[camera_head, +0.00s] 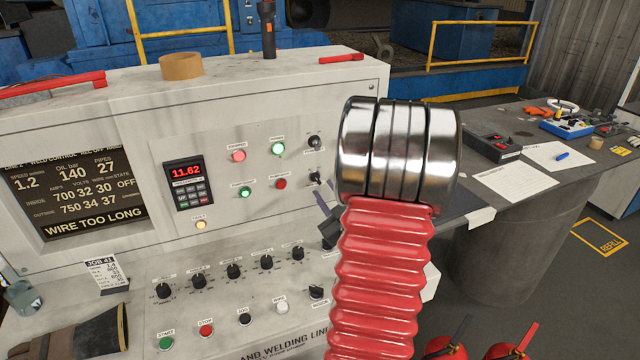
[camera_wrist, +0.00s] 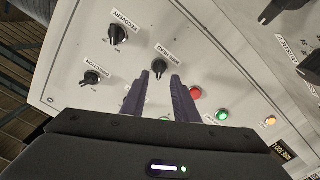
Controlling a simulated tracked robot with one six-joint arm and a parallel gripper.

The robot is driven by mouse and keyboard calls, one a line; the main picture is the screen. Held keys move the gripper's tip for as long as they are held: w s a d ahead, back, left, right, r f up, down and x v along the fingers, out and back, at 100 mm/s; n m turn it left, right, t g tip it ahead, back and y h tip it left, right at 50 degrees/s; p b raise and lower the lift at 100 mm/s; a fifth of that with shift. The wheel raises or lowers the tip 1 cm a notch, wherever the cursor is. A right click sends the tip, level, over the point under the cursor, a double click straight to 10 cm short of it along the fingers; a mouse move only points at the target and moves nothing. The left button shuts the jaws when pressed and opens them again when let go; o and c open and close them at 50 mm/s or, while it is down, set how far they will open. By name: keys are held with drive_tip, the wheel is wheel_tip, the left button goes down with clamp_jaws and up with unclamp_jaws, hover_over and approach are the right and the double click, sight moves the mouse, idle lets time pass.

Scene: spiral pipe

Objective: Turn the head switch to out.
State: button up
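The head switch looks to be the black rotary knob (camera_head: 316,178) at the right of the upright panel in the head view; its small label is hard to read. In the wrist view, turned over, this knob (camera_wrist: 158,68) sits just beyond and between my two fingertips. My gripper (camera_wrist: 160,76) is open, with a gap between its dark purple fingers. In the head view my gripper (camera_head: 322,200) is at the knob's lower right, partly hidden by my arm. I cannot tell whether the fingers touch the knob. Its exact pointer setting is unclear.
Another black knob (camera_head: 314,142) is just above. Two more knobs, one upper (camera_wrist: 115,33) and one lower (camera_wrist: 92,78), show in the wrist view. A red button (camera_head: 281,184) and green button (camera_head: 245,193) are close to the left. The sloped console (camera_head: 215,318) with several knobs lies below.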

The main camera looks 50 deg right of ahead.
sight(319, 181)
drive_tip(key=shift+x, duration=2.65)
drive_tip(key=shift+c, duration=0.2)
clamp_jaws()
drive_tip(key=shift+m, duration=0.4)
drive_tip(key=m, duration=0.5)
drive_tip(key=shift+d, duration=0.1)
drive_tip(key=m, duration=0.6)
drive_tip(key=shift+s+f, duration=0.1)
drive_tip(key=shift+d, duration=0.1)
